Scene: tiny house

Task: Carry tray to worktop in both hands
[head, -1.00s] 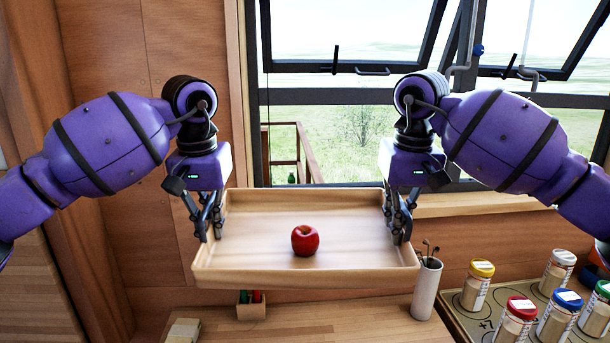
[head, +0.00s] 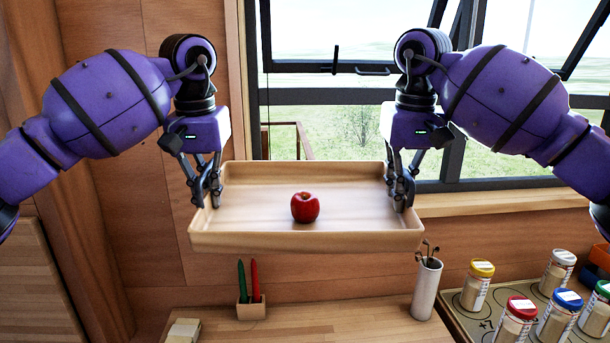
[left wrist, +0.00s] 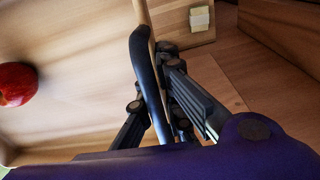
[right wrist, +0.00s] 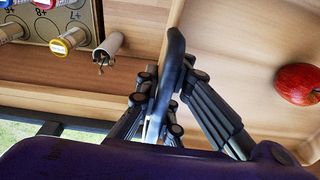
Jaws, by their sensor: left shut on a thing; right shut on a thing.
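A light wooden tray (head: 300,240) hangs in the air above the worktop (head: 335,318), close to level in the head view. A red apple (head: 305,207) sits on its floor near the middle; it also shows in the left wrist view (left wrist: 16,84) and right wrist view (right wrist: 298,84). My left gripper (head: 209,194) is shut on the tray's left wall, a finger on each side of it. My right gripper (head: 401,196) is shut on the right wall in the same way. The wrist views show both walls between the fingers.
On the worktop below stand a pen holder (head: 251,309) with green and red pens, a pale block stack (head: 184,331) and a white cylinder (head: 426,290) with thin sticks. Several lidded jars (head: 478,285) stand on a board at the right. A window (head: 350,120) is behind.

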